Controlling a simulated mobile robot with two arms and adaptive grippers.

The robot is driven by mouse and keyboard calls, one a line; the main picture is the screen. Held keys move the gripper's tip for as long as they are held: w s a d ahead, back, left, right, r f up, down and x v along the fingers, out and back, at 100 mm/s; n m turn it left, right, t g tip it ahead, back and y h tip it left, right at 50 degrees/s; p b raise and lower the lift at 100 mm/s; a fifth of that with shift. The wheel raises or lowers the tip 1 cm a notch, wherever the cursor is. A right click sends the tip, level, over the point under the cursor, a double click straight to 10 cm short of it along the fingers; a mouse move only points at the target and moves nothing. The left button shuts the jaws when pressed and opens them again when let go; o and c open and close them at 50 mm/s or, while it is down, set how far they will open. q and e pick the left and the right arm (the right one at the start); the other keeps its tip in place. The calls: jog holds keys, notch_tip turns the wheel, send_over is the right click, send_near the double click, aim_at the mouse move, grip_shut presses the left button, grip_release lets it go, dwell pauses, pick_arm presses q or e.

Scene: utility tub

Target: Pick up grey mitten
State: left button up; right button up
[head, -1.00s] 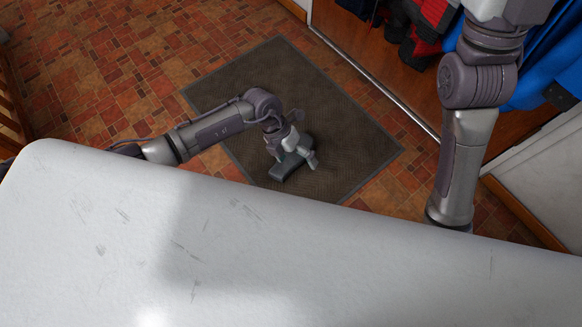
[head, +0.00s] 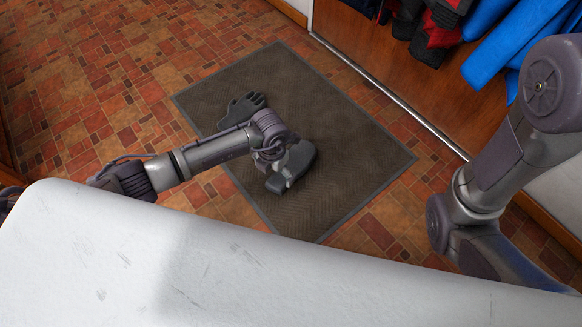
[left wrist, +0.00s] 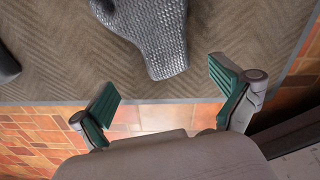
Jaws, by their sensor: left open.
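The grey mitten (head: 300,163) lies on the dark floor mat. In the head view my left gripper (head: 270,157) is over its left side and hides part of it. In the left wrist view the mitten (left wrist: 155,35) shows a light grey knit texture, with its cuff towards me and its thumb side at upper left. My left gripper (left wrist: 163,88) is open and empty. The cuff lies just beyond the gap between its green-padded fingers, and I see no contact. My right gripper is out of view.
A dark glove (head: 243,110) lies on the mat (head: 345,150), left of and beyond the mitten. The white tub edge (head: 240,270) fills the foreground. Tiled floor (head: 90,90) surrounds the mat. Blue and red-black garments (head: 435,30) hang at the upper right by a wooden panel.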

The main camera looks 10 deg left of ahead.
aim_at(279, 179)
pick_arm(q)
jog(key=f+b, duration=0.3)
jog(key=d+f+b, duration=0.1)
jog(key=f+b, duration=0.1)
jog(key=shift+w+f, duration=0.15)
jog(key=shift+w, duration=0.2)
jog(key=c, duration=1.2)
jog(key=shift+r, duration=0.2)
